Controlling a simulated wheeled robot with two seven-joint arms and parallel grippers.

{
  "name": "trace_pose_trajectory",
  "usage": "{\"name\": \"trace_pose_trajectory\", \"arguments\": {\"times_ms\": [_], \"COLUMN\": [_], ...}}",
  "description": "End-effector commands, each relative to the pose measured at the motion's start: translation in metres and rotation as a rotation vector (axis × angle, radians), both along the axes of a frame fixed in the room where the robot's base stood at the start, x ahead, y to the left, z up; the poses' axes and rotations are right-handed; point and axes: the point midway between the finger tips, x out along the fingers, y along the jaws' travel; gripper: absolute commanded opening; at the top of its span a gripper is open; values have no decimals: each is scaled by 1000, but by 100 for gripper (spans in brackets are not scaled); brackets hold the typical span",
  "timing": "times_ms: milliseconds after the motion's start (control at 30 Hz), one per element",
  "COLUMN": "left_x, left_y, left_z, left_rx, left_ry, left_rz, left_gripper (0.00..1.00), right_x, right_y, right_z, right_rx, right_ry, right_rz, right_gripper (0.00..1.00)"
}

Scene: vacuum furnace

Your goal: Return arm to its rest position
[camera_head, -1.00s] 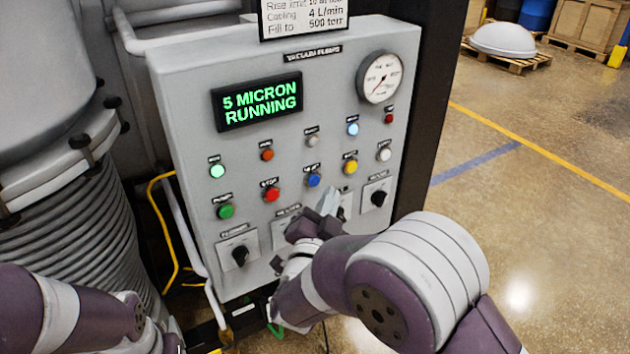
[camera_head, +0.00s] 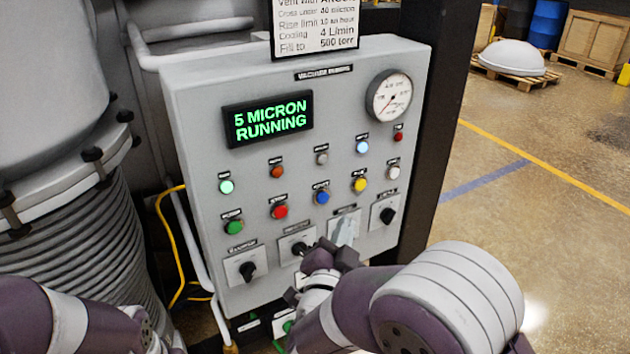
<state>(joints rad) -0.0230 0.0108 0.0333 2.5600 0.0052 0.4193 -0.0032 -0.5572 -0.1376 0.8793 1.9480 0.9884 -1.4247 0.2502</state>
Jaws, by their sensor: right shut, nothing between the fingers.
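My right gripper (camera_head: 341,236) is shut and empty in front of the lower part of the grey control panel (camera_head: 200,130). Its fingertips overlap the third knob plate of the bottom row, and that knob is hidden. I cannot tell whether the fingertips touch the panel. My right arm (camera_head: 430,300) comes in from the lower right. Part of my left arm (camera_head: 60,320) shows at the lower left; its gripper is out of view. The panel display (camera_head: 267,119) reads "5 MICRON RUNNING" in green.
The panel carries a round gauge (camera_head: 389,96), several coloured buttons and black knobs, such as the left knob (camera_head: 247,270). A ribbed furnace column (camera_head: 75,240) and a yellow cable (camera_head: 165,225) stand to the left. Open floor (camera_head: 560,230) lies to the right.

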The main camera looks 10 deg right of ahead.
Motion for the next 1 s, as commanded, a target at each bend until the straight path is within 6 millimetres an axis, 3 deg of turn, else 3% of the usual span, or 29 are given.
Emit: {"name": "trace_pose_trajectory", "arguments": {"times_ms": [67, 167, 200, 267, 367, 400, 500, 600, 700, 1000], "left_x": [0, 0, 0, 0, 0, 0, 0, 0, 0, 0], "left_y": [0, 0, 0, 0, 0, 0, 0, 0, 0, 0], "left_z": [0, 0, 0, 0, 0, 0, 0, 0, 0, 0], "left_rx": [0, 0, 0, 0, 0, 0, 0, 0, 0, 0], "left_ry": [0, 0, 0, 0, 0, 0, 0, 0, 0, 0], "left_rz": [0, 0, 0, 0, 0, 0, 0, 0, 0, 0], "left_gripper": [64, 64, 64, 64, 64, 64, 64, 64, 64, 64], "right_x": [6, -1, -14, -44, -109, -134, -177, -175, -172, -171], "right_y": [17, 63, 76, 82, 57, 38, -10, -40, -49, -48], "right_z": [-28, -82, -104, -132, -160, -163, -158, -148, -147, -147], "right_rx": [0, -39, -72, -130, -237, -271, -310, -271, -235, -234], "right_ry": [137, 467, 625, 869, 1255, 1392, 1621, 1629, 1624, 1620], "right_rz": [93, 365, 484, 638, 821, 863, 883, 809, 777, 776], "right_gripper": [0, 0, 0, 0, 0, 0, 0, 0, 0, 0]}}
